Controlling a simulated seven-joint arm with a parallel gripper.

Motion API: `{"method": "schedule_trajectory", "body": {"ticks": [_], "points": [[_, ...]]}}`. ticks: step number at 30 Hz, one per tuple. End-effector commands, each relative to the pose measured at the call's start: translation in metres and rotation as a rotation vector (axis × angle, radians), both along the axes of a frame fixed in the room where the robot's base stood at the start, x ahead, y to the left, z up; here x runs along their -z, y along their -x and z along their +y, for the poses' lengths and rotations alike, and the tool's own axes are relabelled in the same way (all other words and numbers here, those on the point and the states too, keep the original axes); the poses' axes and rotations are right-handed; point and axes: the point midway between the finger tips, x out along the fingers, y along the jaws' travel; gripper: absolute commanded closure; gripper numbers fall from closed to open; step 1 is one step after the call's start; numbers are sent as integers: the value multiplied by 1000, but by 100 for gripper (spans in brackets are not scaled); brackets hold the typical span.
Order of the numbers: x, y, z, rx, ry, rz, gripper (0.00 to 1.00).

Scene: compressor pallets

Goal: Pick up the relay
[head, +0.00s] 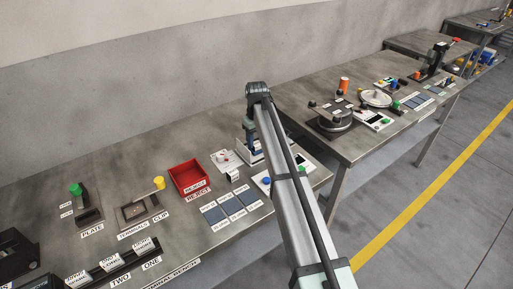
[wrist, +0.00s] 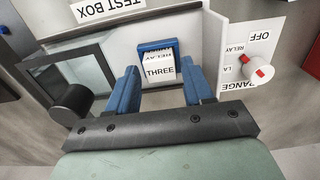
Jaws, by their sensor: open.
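In the wrist view a white relay (wrist: 159,68) with a THREE label sits in a blue socket (wrist: 172,45) on the white test box (wrist: 110,25). My gripper (wrist: 160,72) has two blue fingers, spread apart, one to each side of the relay in the picture. I see a gap between each finger and the relay; how far the fingertips are from it in depth I cannot tell. In the head view my arm hides most of the test box, and the relay in its socket cannot be made out there.
A dial with a red mark (wrist: 257,70) stands right of the fingers, and a dark knob (wrist: 72,105) is at the left. In the head view a red reject bin (head: 189,176) and dark blue pads (head: 214,214) lie left of my arm. Other white relays (head: 143,245) stand in a rack.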

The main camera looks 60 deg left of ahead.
Motion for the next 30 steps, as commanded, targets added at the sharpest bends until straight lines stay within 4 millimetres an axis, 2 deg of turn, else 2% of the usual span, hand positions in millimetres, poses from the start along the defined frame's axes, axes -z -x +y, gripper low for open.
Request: {"method": "schedule_trajectory", "body": {"ticks": [3, 10, 23, 30], "points": [[9, 0, 0, 0, 1, 0, 49], [10, 0, 1, 1, 0, 0, 50], [9, 0, 1, 1, 0, 0, 91], [9, 0, 1, 1, 0, 0, 93]]}}
